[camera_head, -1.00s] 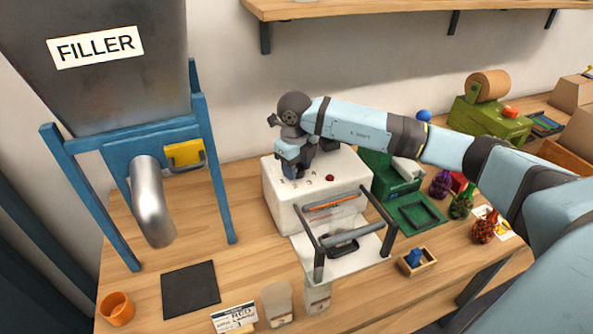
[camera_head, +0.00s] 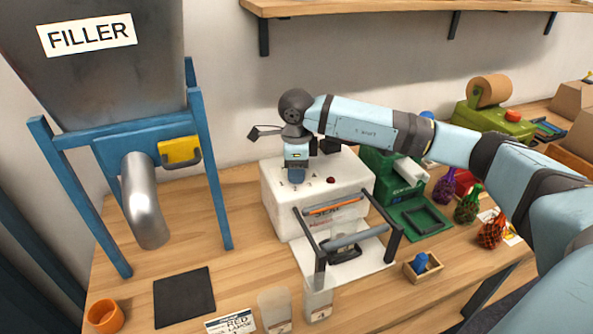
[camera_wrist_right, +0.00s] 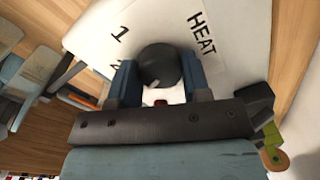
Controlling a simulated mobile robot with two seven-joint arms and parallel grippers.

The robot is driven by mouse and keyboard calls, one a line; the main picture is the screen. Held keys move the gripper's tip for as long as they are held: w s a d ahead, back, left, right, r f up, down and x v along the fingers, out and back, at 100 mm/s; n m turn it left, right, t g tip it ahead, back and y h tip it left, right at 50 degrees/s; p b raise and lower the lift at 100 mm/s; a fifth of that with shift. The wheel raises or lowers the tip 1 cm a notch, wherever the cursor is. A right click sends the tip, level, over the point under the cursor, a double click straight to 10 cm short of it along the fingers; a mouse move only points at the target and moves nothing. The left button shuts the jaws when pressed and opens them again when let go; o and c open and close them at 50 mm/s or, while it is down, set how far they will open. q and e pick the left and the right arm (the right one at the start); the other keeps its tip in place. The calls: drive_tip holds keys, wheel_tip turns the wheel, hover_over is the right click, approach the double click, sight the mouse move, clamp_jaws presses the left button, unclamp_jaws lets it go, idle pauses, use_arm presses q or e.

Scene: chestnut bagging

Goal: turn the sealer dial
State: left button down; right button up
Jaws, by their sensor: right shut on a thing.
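The sealer (camera_head: 335,192) is a white box on the wooden table, with numbers and a red button (camera_head: 331,180) on its top. Its dial (camera_wrist_right: 160,66) is a round dark knob beside the "HEAT" label (camera_wrist_right: 202,34) and the numeral 1 in the right wrist view. My right gripper (camera_head: 297,178) points down onto the sealer's top. In the right wrist view its two blue fingers (camera_wrist_right: 160,80) are on either side of the dial, shut on it. In the head view the gripper hides the dial. My left gripper is not in view.
The sealer's bar frame (camera_head: 345,240) stands in front of its body. The blue filler stand (camera_head: 205,160) with a metal spout is at left. Green devices (camera_head: 405,185) and several netted bags (camera_head: 467,206) are at right. A dark mat (camera_head: 184,297) lies front left.

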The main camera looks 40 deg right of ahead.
drive_tip(key=shift+n, duration=0.3)
drive_tip(key=o, duration=0.9)
drive_tip(key=shift+r, duration=0.1)
drive_tip(key=r, duration=1.3)
drive_tip(key=shift+s+a+r, duration=0.15)
drive_tip(key=shift+s+r, duration=0.05)
drive_tip(key=shift+r, duration=0.15)
